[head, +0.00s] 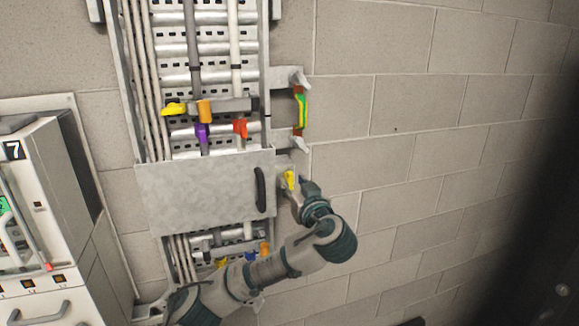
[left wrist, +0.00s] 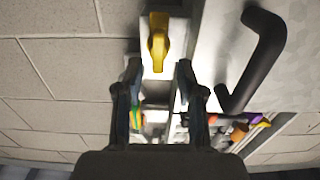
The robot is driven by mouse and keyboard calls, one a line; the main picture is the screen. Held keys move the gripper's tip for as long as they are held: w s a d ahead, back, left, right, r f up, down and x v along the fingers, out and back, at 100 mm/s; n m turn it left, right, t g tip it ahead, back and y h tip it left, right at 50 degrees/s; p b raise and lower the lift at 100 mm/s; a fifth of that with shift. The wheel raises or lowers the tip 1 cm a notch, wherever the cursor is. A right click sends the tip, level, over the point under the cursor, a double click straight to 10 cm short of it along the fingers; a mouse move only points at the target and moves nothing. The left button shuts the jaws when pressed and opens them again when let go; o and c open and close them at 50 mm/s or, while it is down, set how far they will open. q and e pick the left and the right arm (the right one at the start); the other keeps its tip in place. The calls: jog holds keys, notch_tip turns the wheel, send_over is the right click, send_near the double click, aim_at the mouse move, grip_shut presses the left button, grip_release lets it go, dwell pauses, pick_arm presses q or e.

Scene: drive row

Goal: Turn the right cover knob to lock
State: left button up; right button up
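The right cover knob (head: 289,179) is yellow and sits on a grey plate just right of the metal cover (head: 200,192). In the left wrist view the yellow knob (left wrist: 158,42) stands upright in the picture, just ahead of and between my fingertips. My left gripper (head: 296,190) is at the knob in the head view. In the left wrist view the left gripper (left wrist: 158,75) has its two fingers apart with nothing visible held; I cannot tell whether they touch the knob. My right gripper is not in view.
The cover's black handle (head: 261,189) is close left of the knob. Above are a green-yellow strip (head: 300,107) in a bracket and coloured valve handles (head: 204,111) on pipes. A white cabinet (head: 38,190) stands left. The block wall (head: 430,140) at right is bare.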

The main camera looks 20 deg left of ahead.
aim_at(292, 179)
pick_arm(q)
jog(key=shift+p+x, duration=0.6)
jog(key=shift+x, duration=1.3)
jog(key=shift+d, duration=0.15)
grip_shut()
